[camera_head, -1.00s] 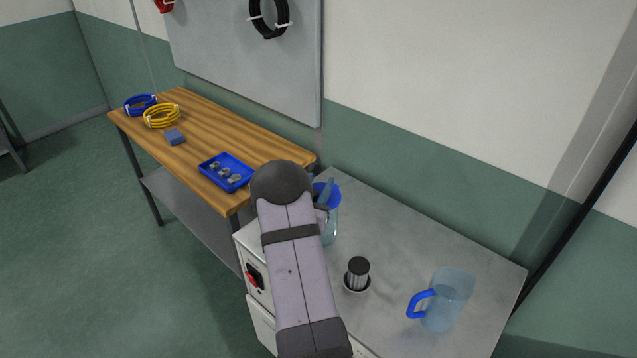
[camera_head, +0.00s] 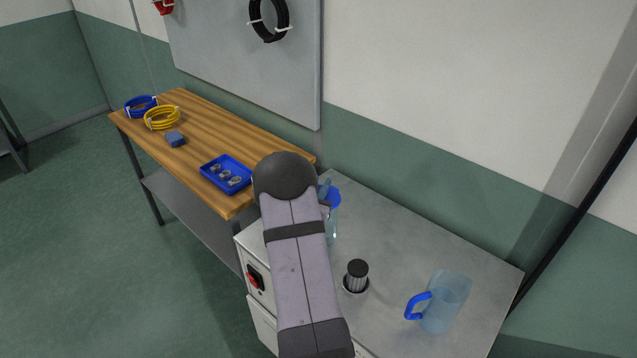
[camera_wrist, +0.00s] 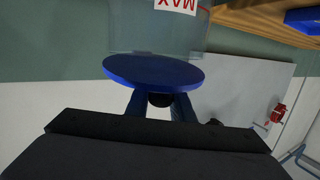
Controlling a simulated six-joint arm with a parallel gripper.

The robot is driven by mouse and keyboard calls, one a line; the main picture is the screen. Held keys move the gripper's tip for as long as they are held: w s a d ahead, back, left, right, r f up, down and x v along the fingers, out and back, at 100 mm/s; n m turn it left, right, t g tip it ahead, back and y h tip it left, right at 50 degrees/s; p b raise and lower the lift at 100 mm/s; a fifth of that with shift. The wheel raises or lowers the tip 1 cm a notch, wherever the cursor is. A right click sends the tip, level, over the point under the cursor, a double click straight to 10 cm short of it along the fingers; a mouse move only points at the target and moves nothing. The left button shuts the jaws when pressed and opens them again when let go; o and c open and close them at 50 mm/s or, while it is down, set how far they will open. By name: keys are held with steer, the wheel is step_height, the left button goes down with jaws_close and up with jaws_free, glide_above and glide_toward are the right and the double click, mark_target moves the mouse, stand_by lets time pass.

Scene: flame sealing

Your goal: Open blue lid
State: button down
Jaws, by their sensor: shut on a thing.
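The blue lid (camera_wrist: 153,72) is a round disc with a dark knob (camera_wrist: 160,100). In the head view the lid (camera_head: 334,197) shows beside my arm, partly hidden by it. My gripper (camera_wrist: 159,104) is shut on the lid's knob, one finger on each side. A clear container (camera_wrist: 158,35) with a red "MAX" label is beyond the lid in the wrist view. In the head view the container (camera_head: 332,228) stands on the grey bench behind my arm, largely hidden. I cannot tell whether the lid still touches its rim.
A black-topped cylinder (camera_head: 357,274) stands in a round holder on the grey bench (camera_head: 400,240). A clear jug (camera_head: 446,300) with a blue handle is at the right. A wooden table (camera_head: 235,130) at the left holds a blue tray (camera_head: 209,179), a blue block (camera_head: 175,139) and coiled cables.

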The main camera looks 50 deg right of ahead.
steer(key=r+y+p, duration=0.1)
steer(key=d+r+y+p, duration=0.1)
steer(key=p, duration=0.1)
steer(key=shift+d+m+g, duration=0.15)
steer(key=shift+m+g, duration=0.25)
steer(key=y+p, duration=0.1)
steer(key=p, duration=0.1)
steer(key=d+y+p, duration=0.1)
steer(key=p, duration=0.1)
steer(key=shift+d+r+m+y, duration=0.15)
steer(key=shift+r+m+y, duration=0.15)
steer(key=shift+m+y, duration=0.1)
steer(key=d+y+p, duration=0.1)
steer(key=y+p, duration=0.1)
steer(key=p, duration=0.2)
steer(key=shift+g, duration=0.4)
steer(key=shift+d+f+m+y+p, duration=0.25)
steer(key=shift+y+p, duration=0.25)
steer(key=shift+p, duration=0.3)
steer(key=c, duration=1.6)
jaws_free()
steer(key=shift+b+v, duration=0.45)
steer(key=shift+v, duration=3.2)
